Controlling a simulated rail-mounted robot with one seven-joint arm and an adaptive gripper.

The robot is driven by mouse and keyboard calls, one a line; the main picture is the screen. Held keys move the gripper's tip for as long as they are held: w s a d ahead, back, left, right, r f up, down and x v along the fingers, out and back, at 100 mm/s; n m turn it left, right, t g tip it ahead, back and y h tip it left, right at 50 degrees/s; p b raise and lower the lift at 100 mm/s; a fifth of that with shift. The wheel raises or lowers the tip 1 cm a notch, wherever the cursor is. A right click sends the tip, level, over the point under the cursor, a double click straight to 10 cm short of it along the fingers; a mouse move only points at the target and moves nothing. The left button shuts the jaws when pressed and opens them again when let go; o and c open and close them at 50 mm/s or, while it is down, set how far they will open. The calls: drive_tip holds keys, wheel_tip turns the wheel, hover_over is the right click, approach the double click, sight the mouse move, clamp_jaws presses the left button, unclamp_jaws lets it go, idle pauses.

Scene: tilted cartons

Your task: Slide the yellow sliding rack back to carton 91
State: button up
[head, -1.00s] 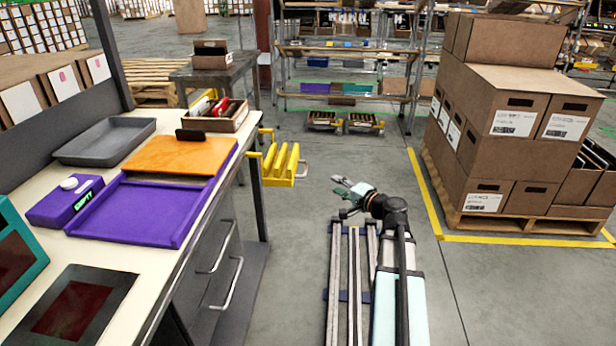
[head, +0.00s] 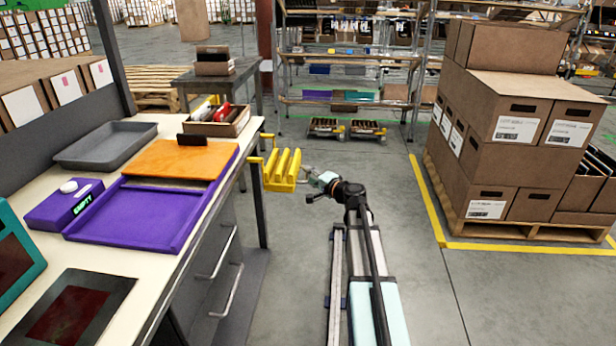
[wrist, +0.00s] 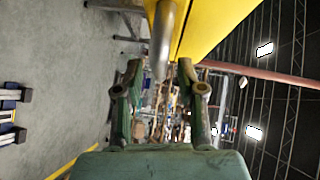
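The yellow sliding rack (head: 281,172) sticks out from the right side of the workbench in the head view, with several upright ribs. My gripper (head: 309,172) is just right of the rack, by its grey handle. In the wrist view the yellow rack (wrist: 215,22) fills the top, and the metal handle (wrist: 165,42) reaches down between the fingertips of my gripper (wrist: 159,70). The fingers are apart, with a gap on both sides of the handle. I cannot tell which carton is number 91; no such number is readable.
The workbench (head: 225,190) at left holds a purple tray (head: 140,215), an orange board (head: 180,160) and a grey tray (head: 105,145). Stacked cartons (head: 520,140) stand on a pallet at right. The floor (head: 420,285) between is clear.

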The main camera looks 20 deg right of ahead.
drive_tip(key=shift+x, duration=0.85)
clamp_jaws()
drive_tip(key=shift+s, duration=0.1)
